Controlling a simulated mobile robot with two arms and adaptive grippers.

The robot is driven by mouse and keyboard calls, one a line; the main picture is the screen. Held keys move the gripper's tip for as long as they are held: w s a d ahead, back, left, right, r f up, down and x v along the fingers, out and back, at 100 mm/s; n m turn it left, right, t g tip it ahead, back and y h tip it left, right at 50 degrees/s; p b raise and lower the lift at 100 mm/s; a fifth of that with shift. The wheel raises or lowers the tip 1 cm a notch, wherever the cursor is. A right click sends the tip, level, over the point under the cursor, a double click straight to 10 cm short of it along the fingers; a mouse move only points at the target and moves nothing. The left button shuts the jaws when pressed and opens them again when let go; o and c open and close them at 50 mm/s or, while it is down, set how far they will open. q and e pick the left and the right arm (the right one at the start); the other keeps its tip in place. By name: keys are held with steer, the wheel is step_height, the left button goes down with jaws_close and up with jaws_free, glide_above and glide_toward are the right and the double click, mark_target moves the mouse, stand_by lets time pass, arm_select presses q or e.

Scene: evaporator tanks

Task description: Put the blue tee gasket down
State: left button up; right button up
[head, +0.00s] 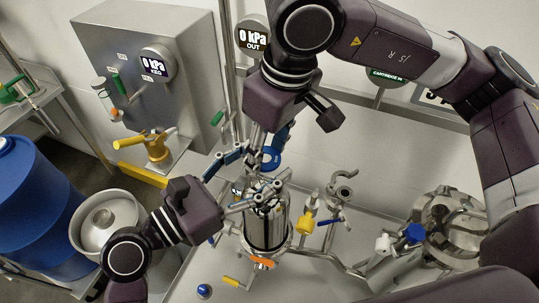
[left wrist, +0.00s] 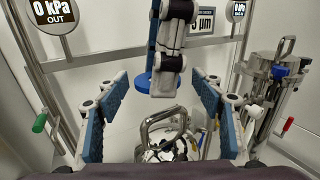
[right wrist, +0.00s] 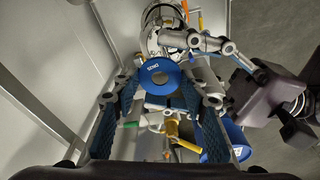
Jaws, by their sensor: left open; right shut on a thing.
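The blue tee gasket (head: 270,158) is a flat blue ring with a small printed mark. It hangs in my right gripper (head: 262,148), whose fingers are shut on it. The right wrist view shows its printed face (right wrist: 160,76) between the fingertips. In the left wrist view, the gasket (left wrist: 143,85) shows at the tip of the right fingers, whose outer part hides some of it. My left gripper (left wrist: 155,115) is open. Its blue-padded fingers stand either side of a bent chrome handle (left wrist: 165,122), and I cannot tell whether they touch it.
A shiny cylindrical housing (head: 262,232) stands below both grippers, with an orange piece (head: 262,263) at its base. Yellow-handled valves (head: 307,222) and pipes crowd its right side. A grey control box (head: 145,65) and blue drum (head: 35,210) stand left. The front bench has free room.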

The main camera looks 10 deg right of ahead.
mark_target(276, 165)
arm_select(q)
steer(key=shift+x, duration=1.05)
steer(key=c, duration=1.2)
arm_select(e)
steer(key=o, duration=1.4)
steer(key=shift+c, duration=0.2)
step_height(276, 165, up, 12)
steer(key=s+d, duration=0.1)
steer(key=shift+s+d, duration=0.15)
steer(key=shift+s, duration=0.2)
steer(key=shift+f, duration=0.1)
